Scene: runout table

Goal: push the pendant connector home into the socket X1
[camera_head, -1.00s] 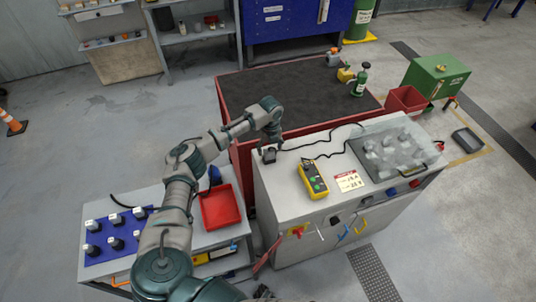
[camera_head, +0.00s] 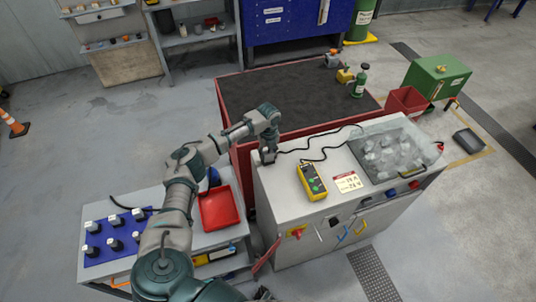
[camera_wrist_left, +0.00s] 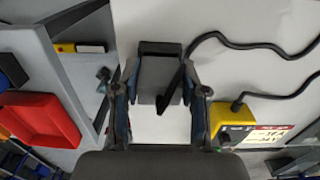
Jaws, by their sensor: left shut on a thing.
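My left gripper (camera_head: 267,151) is low over the left end of the grey cabinet top. In the left wrist view its fingers (camera_wrist_left: 160,80) stand on both sides of a dark grey block, the pendant connector (camera_wrist_left: 160,72), and are shut on it. A black cable runs from the block to the yellow pendant (camera_head: 312,182), which lies on the cabinet top and also shows in the wrist view (camera_wrist_left: 232,120). The socket X1 cannot be told apart from the connector, and how deep the connector sits is hidden. My right gripper is not in view.
A red tray (camera_head: 220,208) and a blue mat (camera_head: 112,258) with several dark pieces lie on the lower bench at left. A clear-covered tray (camera_head: 388,178) and a label card (camera_head: 347,182) lie on the cabinet top (camera_head: 285,200). A dark-topped red table (camera_head: 290,105) stands behind.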

